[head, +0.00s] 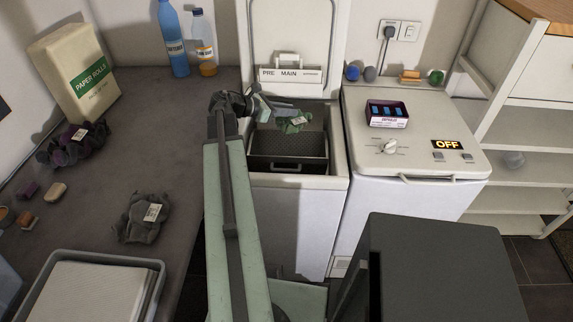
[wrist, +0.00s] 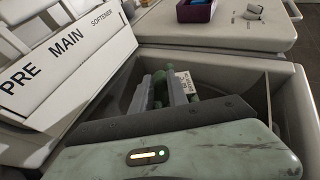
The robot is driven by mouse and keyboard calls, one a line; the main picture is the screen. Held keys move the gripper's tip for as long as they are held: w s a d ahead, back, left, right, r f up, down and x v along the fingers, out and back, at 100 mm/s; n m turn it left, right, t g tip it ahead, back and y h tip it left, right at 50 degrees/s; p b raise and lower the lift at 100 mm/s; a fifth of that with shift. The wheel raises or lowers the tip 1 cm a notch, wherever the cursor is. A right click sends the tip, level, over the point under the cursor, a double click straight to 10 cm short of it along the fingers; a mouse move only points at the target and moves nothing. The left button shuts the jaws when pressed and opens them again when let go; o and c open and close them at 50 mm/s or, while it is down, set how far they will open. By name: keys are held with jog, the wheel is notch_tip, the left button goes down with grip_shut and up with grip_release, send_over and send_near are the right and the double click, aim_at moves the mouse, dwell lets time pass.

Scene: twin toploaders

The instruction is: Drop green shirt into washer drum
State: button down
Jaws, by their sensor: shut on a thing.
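The green shirt (head: 294,124) hangs crumpled from my gripper (head: 268,108), above the open top of the left washer (head: 285,183). In the wrist view my gripper (wrist: 172,92) is shut on the shirt, and green cloth (wrist: 159,78) with a white tag shows around the fingers. The dark drum (head: 290,150) lies open below the shirt. The washer's lid (head: 290,40) stands raised behind it, with a drawer marked PRE and MAIN. The wrist view shows little of the drum's inside.
The right machine (head: 415,130) is closed, shows OFF and bears a purple box (head: 387,113). A grey shirt (head: 143,220) and a dark purple cloth (head: 72,147) lie on the left counter (head: 110,185). Bottles and a paper rolls pack (head: 75,70) stand at the back.

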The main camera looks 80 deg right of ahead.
aim_at(280, 119)
notch_tip(280, 119, down, 5)
jog(key=b, duration=0.4)
jog(key=shift+r, duration=0.2)
jog(key=c, duration=1.2)
grip_release()
jog(key=p+v, duration=0.3)
jog(key=v, duration=0.3)
jog(key=shift+w+a+r, duration=0.2)
jog(key=shift+r, duration=0.15)
jog(key=shift+w+a, duration=0.3)
jog(key=shift+w, duration=0.15)
jog(key=shift+r, duration=0.1)
